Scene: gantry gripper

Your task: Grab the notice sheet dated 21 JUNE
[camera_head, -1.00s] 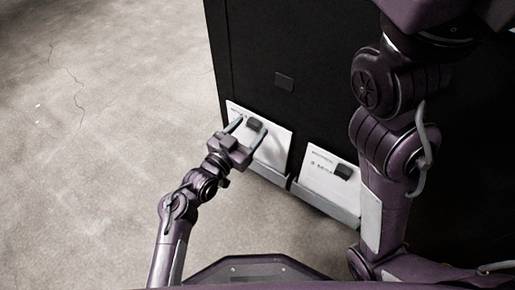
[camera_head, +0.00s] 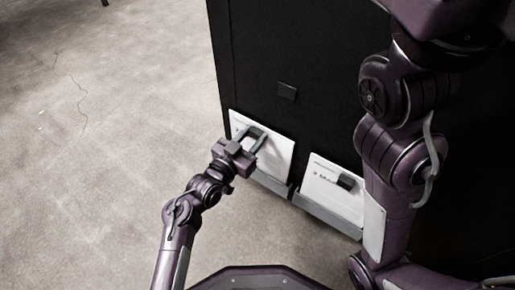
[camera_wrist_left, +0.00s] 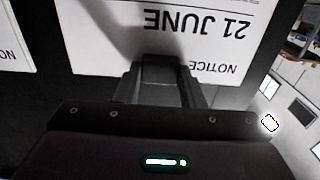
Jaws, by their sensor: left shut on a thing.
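The notice sheet dated 21 JUNE is a white sheet (camera_head: 278,156) on the front of a black panel. In the left wrist view it shows upside down (camera_wrist_left: 225,48), with "NOTICE" and "21 JUNE" legible. A dark grey block (camera_wrist_left: 160,72) sits on the sheet near its "NOTICE" edge. My left gripper (camera_head: 259,134) is at the upper part of this sheet, its two fingers shut on the block, one on each side. The fingers hide part of the block and the sheet. My right gripper is out of view.
A second white sheet (camera_head: 322,192) with its own dark block (camera_head: 346,182) hangs to the right. Grey ledges (camera_head: 270,181) run under both sheets. A small dark block (camera_head: 287,92) is higher on the black panel (camera_head: 265,60). The floor at left is clear.

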